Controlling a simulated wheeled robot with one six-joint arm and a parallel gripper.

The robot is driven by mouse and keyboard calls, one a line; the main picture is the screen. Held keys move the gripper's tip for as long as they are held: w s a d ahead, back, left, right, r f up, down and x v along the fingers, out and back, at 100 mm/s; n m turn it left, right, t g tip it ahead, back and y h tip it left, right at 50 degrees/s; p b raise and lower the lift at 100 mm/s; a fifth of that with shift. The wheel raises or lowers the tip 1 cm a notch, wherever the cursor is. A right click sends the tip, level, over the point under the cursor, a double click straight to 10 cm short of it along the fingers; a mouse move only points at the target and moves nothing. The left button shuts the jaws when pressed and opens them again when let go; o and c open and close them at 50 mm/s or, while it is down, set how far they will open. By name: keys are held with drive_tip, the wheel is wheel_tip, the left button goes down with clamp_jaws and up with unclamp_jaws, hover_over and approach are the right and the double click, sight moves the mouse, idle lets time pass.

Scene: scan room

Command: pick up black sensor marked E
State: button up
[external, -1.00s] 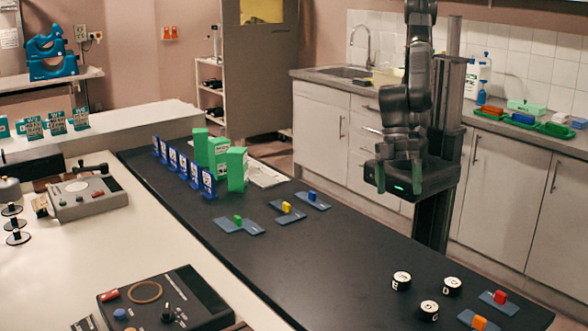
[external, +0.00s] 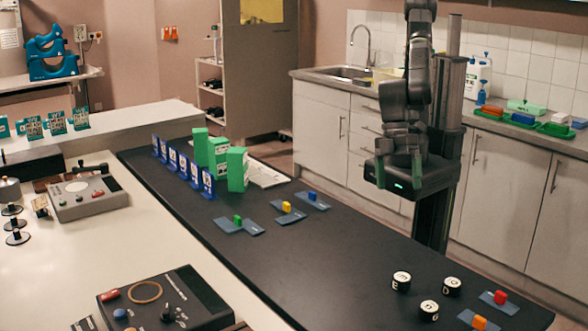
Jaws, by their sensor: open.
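The black sensor marked E (external: 401,281) stands on the dark bench top toward the right front, a short disc with a white top and a white letter on its side. A similar black sensor marked D (external: 452,287) stands to its right. A third black sensor (external: 429,311) stands in front of them, its letter hard to read. My gripper (external: 398,174) hangs beyond the far edge of the bench, above and behind the sensors. Its two fingers point down, apart, with nothing between them. It is well clear of the sensor marked E.
Blue-grey plates with a red block (external: 500,297) and an orange block (external: 479,323) lie right of the sensors. More plates with coloured blocks, green boxes (external: 237,169) and blue stands (external: 207,182) are farther left. The bench between these groups is clear.

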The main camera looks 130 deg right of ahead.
drive_tip(key=c, duration=0.7)
drive_tip(key=shift+o, duration=0.2)
drive_tip(key=n+h+b, duration=0.1)
drive_tip(key=n+b, duration=0.6)
drive_tip(key=n, duration=0.5)
approach(402, 276)
drive_tip(key=f, duration=0.1)
drive_tip(key=w+f+p, duration=0.1)
drive_tip(key=a+f, duration=0.1)
drive_tip(key=shift+w+f+g+h+p, duration=0.2)
drive_tip(key=shift+f+g+h+p, duration=0.1)
drive_tip(key=shift+g, duration=0.1)
drive_tip(key=shift+p+x, duration=0.8)
drive_tip(key=shift+x, duration=1.85)
